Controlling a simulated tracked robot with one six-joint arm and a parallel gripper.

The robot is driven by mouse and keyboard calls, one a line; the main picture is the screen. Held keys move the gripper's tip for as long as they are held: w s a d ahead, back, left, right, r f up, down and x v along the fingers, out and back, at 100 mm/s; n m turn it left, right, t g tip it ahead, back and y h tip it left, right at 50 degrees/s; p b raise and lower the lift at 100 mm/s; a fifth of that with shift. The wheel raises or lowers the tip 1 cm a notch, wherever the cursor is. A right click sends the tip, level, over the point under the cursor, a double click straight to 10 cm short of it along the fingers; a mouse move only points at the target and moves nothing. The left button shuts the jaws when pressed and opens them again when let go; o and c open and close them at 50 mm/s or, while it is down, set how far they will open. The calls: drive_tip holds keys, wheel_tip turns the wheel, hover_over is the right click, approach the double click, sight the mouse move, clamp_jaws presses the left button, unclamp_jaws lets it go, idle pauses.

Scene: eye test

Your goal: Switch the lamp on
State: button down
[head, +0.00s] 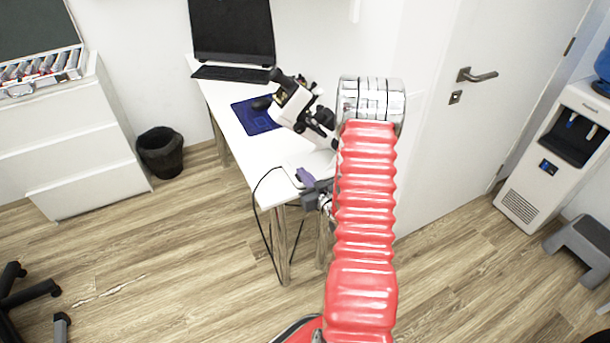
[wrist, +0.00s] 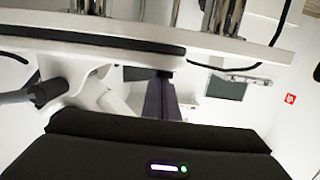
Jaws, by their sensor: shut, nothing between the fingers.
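No separate lamp stands out in either view. A white and black microscope (head: 294,104) stands on the white table, with its pale base (head: 318,163) partly hidden behind my red arm. My gripper (head: 301,176) is at the table's near end, beside the base. In the wrist view, the purple fingers of my gripper (wrist: 164,80) are together with nothing between them. Their tips are close to the dark-edged base of the microscope (wrist: 90,42), which appears upside down there. I cannot tell whether they touch it. No switch or lit lamp can be made out.
The white table (head: 225,108) holds a laptop (head: 232,35) and a blue mat (head: 256,117). A black cable (head: 256,190) hangs off its near corner. A bin (head: 161,152), a white door (head: 470,130) and a water dispenser (head: 556,150) stand around. The floor in front is mostly clear.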

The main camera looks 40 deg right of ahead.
drive_tip(key=shift+w+r, duration=0.15)
drive_tip(key=shift+r, duration=0.65)
drive_tip(key=shift+s+r, duration=0.2)
drive_tip(key=shift+r, duration=1.05)
drive_tip(key=r+v, duration=0.2)
drive_tip(key=v, duration=0.7)
drive_tip(key=shift+w+d+r, duration=0.1)
